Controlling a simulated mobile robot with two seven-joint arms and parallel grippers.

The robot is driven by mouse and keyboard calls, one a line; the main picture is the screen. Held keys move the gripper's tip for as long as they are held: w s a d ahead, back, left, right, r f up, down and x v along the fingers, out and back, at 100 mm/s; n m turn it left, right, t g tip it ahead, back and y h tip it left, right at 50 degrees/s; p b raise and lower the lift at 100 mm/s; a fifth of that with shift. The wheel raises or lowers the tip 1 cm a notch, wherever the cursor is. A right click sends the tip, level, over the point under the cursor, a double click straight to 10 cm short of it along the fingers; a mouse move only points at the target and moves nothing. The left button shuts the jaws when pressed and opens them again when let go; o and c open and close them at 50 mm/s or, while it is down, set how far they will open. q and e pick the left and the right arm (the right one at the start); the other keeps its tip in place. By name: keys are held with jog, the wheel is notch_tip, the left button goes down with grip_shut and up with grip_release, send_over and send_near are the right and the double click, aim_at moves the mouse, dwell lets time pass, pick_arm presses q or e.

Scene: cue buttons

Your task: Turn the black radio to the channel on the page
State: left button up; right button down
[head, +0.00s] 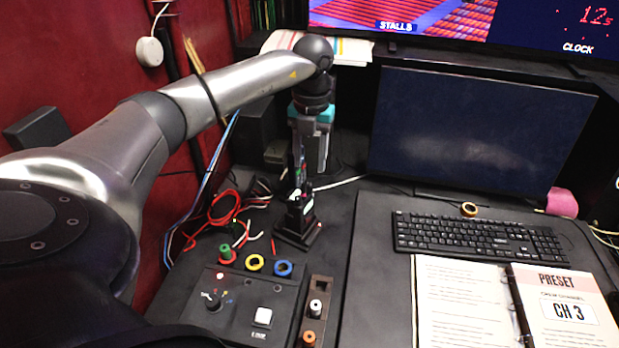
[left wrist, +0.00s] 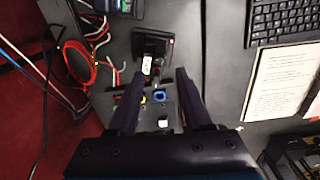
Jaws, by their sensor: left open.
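The black radio (head: 300,212) stands upright on a dark base on the desk, left of the monitor. It also shows in the left wrist view (left wrist: 152,46), with a small pale patch on its near side. My left gripper (head: 311,166) points down above and slightly behind the radio. In the left wrist view its two fingers (left wrist: 160,75) are apart with nothing held between them. The radio's channel setting is too small to read. My right gripper is not in view.
A control panel (head: 238,308) with a knob, a white button and coloured rings lies in front of the radio. A small holder (head: 318,296) stands beside it. Red cables (head: 215,208) lie to the left. A keyboard (head: 478,236) and monitor (head: 478,130) are right.

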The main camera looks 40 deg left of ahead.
aim_at(309, 184)
pick_arm(q)
notch_tip(309, 184, down, 6)
jog(key=shift+f, duration=0.15)
jog(key=shift+c, duration=0.2)
grip_shut()
dwell(0.5)
